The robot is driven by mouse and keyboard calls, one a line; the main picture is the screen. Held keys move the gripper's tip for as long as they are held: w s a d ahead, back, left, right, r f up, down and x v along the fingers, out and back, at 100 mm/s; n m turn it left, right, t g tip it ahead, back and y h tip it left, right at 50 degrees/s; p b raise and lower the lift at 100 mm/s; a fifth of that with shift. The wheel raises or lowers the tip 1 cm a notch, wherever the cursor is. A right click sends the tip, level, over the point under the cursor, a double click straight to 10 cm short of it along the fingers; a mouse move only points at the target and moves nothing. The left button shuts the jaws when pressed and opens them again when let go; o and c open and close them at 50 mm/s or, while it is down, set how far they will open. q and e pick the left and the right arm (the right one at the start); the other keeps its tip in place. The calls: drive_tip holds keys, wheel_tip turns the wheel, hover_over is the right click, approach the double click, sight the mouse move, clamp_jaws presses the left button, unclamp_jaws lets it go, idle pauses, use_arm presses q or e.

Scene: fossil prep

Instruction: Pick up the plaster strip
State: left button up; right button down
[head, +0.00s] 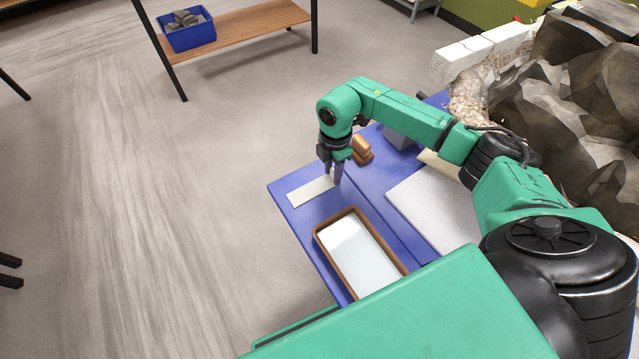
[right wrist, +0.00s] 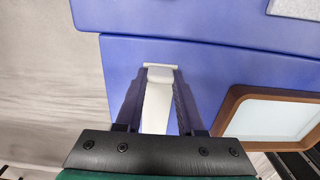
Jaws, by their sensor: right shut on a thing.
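The plaster strip (head: 310,192) is a flat off-white strip at the far left end of the blue table (head: 284,187). In the right wrist view the strip (right wrist: 158,105) lies lengthwise between the two fingers. My right gripper (head: 335,178) is at the strip's right end in the head view. It also shows in the right wrist view (right wrist: 159,100), shut on the strip. I cannot tell whether the strip is clear of the tabletop. My left gripper is not in view.
A brown-rimmed tray (head: 318,236) with a pale surface inside stands close in front of the strip. A brown-orange object (head: 361,150) sits behind the gripper. A light grey slab (head: 430,205) and large dark rocks (head: 560,110) are to the right. Open floor lies left.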

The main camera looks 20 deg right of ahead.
drive_tip(key=shift+r, duration=0.1)
wheel_tip(320, 180, up, 20)
drive_tip(key=b, duration=0.1)
drive_tip(key=c, duration=1.4)
unclamp_jaws()
clamp_jaws()
